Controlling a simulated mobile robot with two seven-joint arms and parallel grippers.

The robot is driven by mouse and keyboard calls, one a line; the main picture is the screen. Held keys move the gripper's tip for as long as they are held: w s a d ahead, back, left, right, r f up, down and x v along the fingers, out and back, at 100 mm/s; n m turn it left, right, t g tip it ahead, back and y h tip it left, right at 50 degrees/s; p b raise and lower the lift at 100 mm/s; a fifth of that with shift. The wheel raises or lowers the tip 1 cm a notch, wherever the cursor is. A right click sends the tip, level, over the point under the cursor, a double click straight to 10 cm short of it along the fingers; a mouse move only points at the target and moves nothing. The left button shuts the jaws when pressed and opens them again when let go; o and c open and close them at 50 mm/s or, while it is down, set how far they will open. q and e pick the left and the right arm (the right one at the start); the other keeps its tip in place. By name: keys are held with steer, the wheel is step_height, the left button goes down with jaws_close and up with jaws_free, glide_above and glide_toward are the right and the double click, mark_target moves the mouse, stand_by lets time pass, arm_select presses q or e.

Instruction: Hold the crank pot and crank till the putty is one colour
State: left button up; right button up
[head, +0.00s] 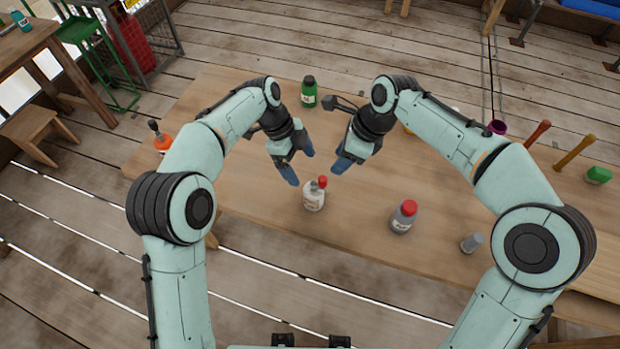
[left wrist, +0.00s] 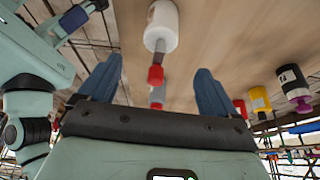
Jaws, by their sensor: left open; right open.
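What looks like the crank pot (head: 313,199) is a small white pot with a red knob on top. It stands on the wooden table, nearer the front than both grippers. It also shows in the left wrist view as a white cylinder (left wrist: 161,30) with a grey shaft and red knob. Any putty inside is hidden. My left gripper (head: 299,161) is open and empty, just behind and left of the pot. Its blue fingers also show in the left wrist view, apart. My right gripper (head: 345,164) is open, behind and right of the pot; one finger is mostly hidden.
A grey bottle with red cap (head: 403,217) and a small grey item (head: 472,243) stand to the right. A green bottle (head: 309,92) is at the back, an orange bottle (head: 162,143) at the left. A purple item (head: 497,127) and green block (head: 598,175) are far right.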

mark_target(314, 187)
arm_select(q)
steer(key=x, duration=1)
steer(key=shift+d+f, duration=0.15)
steer(key=shift+f, duration=0.05)
steer(key=c, duration=1.2)
